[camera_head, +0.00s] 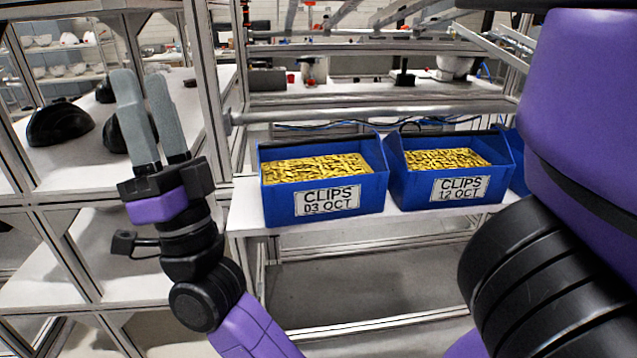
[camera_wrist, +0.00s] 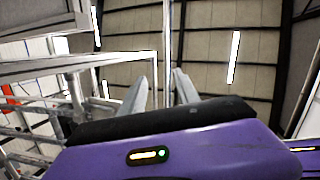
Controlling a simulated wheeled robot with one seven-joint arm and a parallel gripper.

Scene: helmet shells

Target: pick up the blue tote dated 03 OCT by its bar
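The blue tote labelled "CLIPS 03 OCT" (camera_head: 367,203) stands upright on a white shelf in the head view, full of yellow clips. My gripper (camera_head: 140,90) is to its left and higher in the picture, with its fingers pointing up. The two grey fingers are apart with nothing between them. They also show in the wrist view (camera_wrist: 160,82), which looks up at the ceiling and frame, with no tote in sight. I cannot make out a separate bar on the tote; a raised blue edge shows at its back right.
A second blue tote, "CLIPS 12 OCT" (camera_head: 410,190), stands close on the right, and part of a third is behind my arm. A metal rail (camera_head: 380,112) runs behind the totes. A metal post (camera_head: 205,75) and black helmet shells (camera_head: 60,124) are at left.

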